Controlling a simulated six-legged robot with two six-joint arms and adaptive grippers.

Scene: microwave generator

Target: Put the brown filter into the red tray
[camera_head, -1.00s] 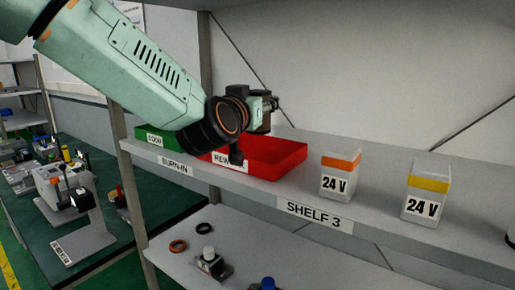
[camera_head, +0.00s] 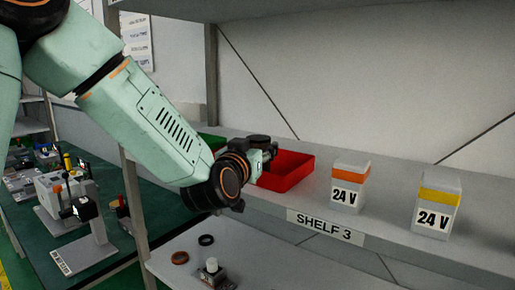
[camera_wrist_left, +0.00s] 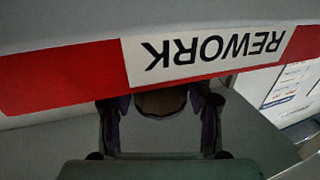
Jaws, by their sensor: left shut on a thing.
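The red tray (camera_head: 290,171) sits on the shelf, partly hidden behind my left wrist. In the left wrist view its red front wall (camera_wrist_left: 60,78) with the upside-down REWORK label (camera_wrist_left: 205,57) crosses the picture. My left gripper (camera_head: 267,152) is low at the left part of the tray in the head view. In the left wrist view the left gripper (camera_wrist_left: 160,112) is shut on the brown filter (camera_wrist_left: 160,102), a rounded brown piece partly cut off by the tray wall. Whether the filter touches the tray is hidden. My right gripper is not in view.
A green tray (camera_head: 212,142) is mostly hidden behind my left arm. Two white 24 V boxes, one with an orange band (camera_head: 350,187) and one yellow (camera_head: 437,202), stand right of the red tray. A shelf post (camera_head: 137,205) is at left. The lower shelf holds small parts.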

